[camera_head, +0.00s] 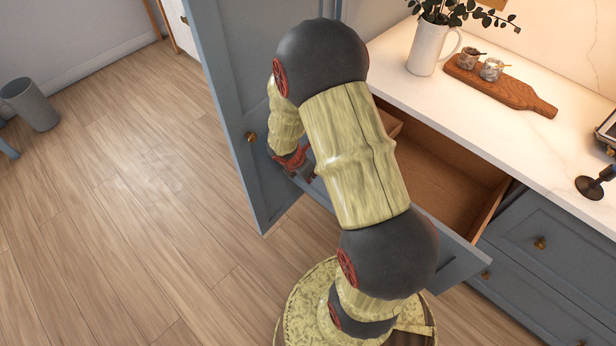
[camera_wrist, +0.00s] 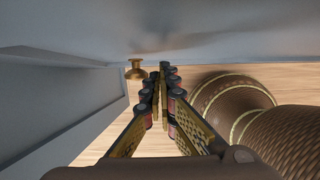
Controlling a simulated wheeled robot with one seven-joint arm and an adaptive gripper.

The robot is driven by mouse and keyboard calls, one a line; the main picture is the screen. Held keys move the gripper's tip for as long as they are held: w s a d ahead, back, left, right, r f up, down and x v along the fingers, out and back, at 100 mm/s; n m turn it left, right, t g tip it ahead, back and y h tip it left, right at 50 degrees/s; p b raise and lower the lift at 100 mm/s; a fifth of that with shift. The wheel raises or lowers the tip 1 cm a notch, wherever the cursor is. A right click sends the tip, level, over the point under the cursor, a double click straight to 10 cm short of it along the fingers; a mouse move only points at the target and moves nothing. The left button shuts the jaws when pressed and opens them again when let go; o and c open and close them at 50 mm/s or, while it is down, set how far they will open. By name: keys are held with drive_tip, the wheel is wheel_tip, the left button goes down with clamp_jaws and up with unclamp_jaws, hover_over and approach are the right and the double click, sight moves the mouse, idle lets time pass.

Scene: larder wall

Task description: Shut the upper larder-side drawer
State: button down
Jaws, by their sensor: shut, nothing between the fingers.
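The upper larder-side drawer (camera_head: 455,185) is pulled open below the white counter. Its wooden inside shows, and my arm crosses in front of part of it and of its blue-grey front. My gripper (camera_head: 308,177) is at the left end of the drawer front, between it and the open door; I cannot tell whether it touches. In the wrist view my gripper (camera_wrist: 160,73) is shut and empty, with its fingertips close to a grey panel. A brass knob (camera_wrist: 136,70) is just left of the fingertips; which front it belongs to is unclear.
A tall blue-grey door (camera_head: 230,95) with a brass knob (camera_head: 251,137) stands open left of my gripper. The counter (camera_head: 440,100) holds a white jug (camera_head: 427,48) and a wooden board (camera_head: 515,92) with small jars. Closed drawers (camera_head: 560,250) are at right.

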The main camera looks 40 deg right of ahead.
drive_tip(key=shift+d, duration=0.15)
drive_tip(key=d+p, duration=0.4)
drive_tip(key=d, duration=0.4)
drive_tip(key=w+d+p, duration=0.1)
drive_tip(key=d+p, duration=0.3)
drive_tip(key=d, duration=0.5)
drive_tip(key=w+d+p, duration=0.1)
drive_tip(key=d+p, duration=0.3)
drive_tip(key=d, duration=0.4)
drive_tip(key=shift+d+r, duration=0.1)
drive_tip(key=shift+d, duration=0.2)
drive_tip(key=shift+d+p, duration=0.7)
drive_tip(key=shift+d, duration=0.15)
drive_tip(key=shift+w, duration=0.1)
